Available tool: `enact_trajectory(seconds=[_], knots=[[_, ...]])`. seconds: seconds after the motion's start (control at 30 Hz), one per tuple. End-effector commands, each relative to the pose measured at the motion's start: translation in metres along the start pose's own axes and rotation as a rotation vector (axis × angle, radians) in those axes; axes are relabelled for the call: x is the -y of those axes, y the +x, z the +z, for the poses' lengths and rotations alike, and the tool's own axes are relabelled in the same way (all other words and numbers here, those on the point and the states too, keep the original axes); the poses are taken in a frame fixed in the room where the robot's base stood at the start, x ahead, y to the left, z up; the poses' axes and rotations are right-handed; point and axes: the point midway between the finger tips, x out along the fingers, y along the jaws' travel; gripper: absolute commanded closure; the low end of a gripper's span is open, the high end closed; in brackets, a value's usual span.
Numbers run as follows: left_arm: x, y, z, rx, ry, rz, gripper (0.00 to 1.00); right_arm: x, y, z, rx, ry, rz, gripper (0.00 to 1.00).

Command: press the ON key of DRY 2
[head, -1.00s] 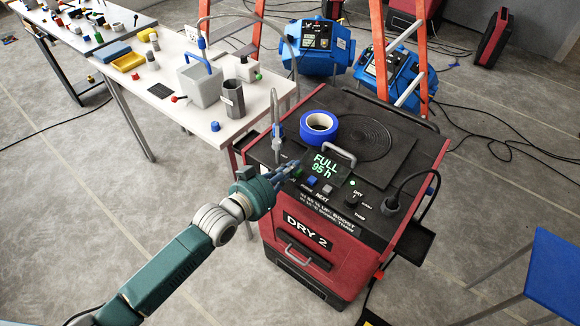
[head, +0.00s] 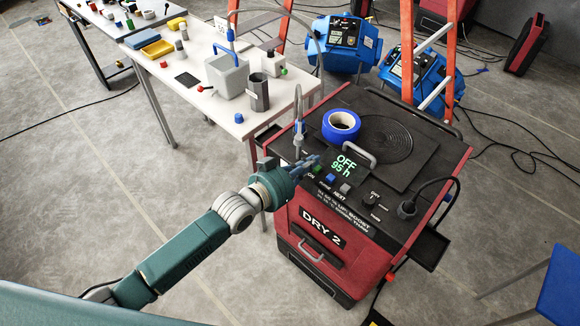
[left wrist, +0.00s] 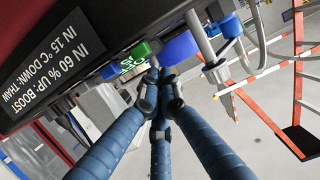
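DRY 2 is a red machine with a black top, and its name label (head: 321,229) is on the front. Its display (head: 346,163) reads "OFF 95 h". The green key (head: 318,169), by the ON label, is at the left of the panel, with a blue key (head: 330,178) to its right. My left gripper (head: 313,160) is over this left end of the panel, its fingers together and empty. In the left wrist view the fingertips (left wrist: 158,84) meet just below the green key (left wrist: 140,50). I cannot tell whether they touch it. My right gripper is out of view.
A blue tape roll (head: 341,125) and a metal handle (head: 359,153) are on the machine's top. An upright spout-like fitting (head: 298,125) stands close to my fingers. A white table (head: 205,105) with containers is behind left. An orange ladder (head: 448,60) stands behind.

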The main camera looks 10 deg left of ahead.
Motion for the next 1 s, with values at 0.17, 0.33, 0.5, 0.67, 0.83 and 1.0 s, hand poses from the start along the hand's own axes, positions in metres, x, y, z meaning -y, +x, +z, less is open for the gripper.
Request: enact_trajectory(seconds=[0.17,0.33,0.5,0.67,0.83,1.0], knots=[[0.001,-0.029,-0.013,-0.005,0.0,-0.001,1.0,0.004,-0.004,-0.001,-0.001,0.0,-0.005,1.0],[0.002,-0.066,-0.013,-0.007,0.001,-0.001,1.0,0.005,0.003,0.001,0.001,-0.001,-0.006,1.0],[0.002,-0.09,-0.016,-0.01,0.001,-0.002,1.0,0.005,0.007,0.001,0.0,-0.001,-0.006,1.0],[0.001,-0.1,-0.018,-0.011,0.0,-0.001,1.0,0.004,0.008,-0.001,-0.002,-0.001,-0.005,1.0],[0.001,-0.101,-0.018,-0.012,0.0,-0.001,1.0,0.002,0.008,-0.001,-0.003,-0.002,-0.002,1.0],[0.002,-0.101,-0.018,-0.012,0.0,-0.001,1.0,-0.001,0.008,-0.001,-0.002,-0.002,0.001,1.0]])
